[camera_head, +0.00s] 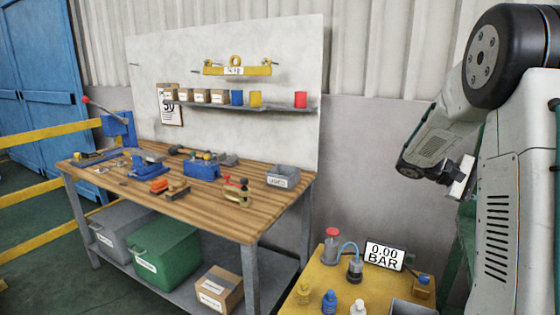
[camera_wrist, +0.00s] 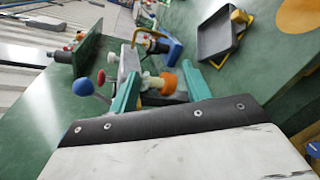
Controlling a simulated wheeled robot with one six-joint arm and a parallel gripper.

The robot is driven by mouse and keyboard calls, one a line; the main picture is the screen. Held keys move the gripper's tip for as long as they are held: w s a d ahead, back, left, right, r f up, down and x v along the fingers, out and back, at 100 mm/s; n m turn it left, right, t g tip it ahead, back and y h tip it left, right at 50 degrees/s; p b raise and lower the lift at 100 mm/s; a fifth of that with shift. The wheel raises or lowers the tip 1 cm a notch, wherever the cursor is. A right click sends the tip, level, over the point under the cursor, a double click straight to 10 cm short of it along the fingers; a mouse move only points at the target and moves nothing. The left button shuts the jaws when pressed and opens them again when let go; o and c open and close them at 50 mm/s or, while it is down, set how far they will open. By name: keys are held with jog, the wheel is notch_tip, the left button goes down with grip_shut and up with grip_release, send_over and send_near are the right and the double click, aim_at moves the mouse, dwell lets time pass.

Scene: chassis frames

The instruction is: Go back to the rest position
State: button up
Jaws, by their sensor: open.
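My arm is folded at the right of the head view. My gripper (camera_head: 463,178) hangs at its end, right of the wall panel, clear of the workbench and the yellow table. Its fingertips are hard to make out there. In the wrist view my gripper (camera_wrist: 160,76) shows two teal fingers spread apart beyond a black and white body. The fingers look empty.
The wooden workbench (camera_head: 120,188) carries blue vises and tools. A yellow table (camera_head: 345,275) with a "0.00 BAR" display (camera_head: 384,255) stands in front. The wrist view shows a grey tray (camera_wrist: 218,45), a blue ball (camera_wrist: 82,87) and a dark green plate (camera_wrist: 88,50).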

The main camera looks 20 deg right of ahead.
jog(key=s+a+n+t+y, duration=0.1)
jog(key=s+a+t+y, duration=0.2)
jog(key=a, duration=1)
jog(key=s+a+f+t+y, duration=0.1)
jog(key=s+a+t+y, duration=0.3)
jog(key=a, duration=1)
jog(key=s+a+n+t+y, duration=0.1)
jog(key=s+a+t+y, duration=0.2)
jog(key=a, duration=1.1)
jog(key=s+t, duration=0.2)
jog(key=s, duration=0.3)
jog(key=shift+f+n+y, duration=0.3)
jog(key=shift+f+y, duration=0.05)
jog(key=shift+y, duration=0.05)
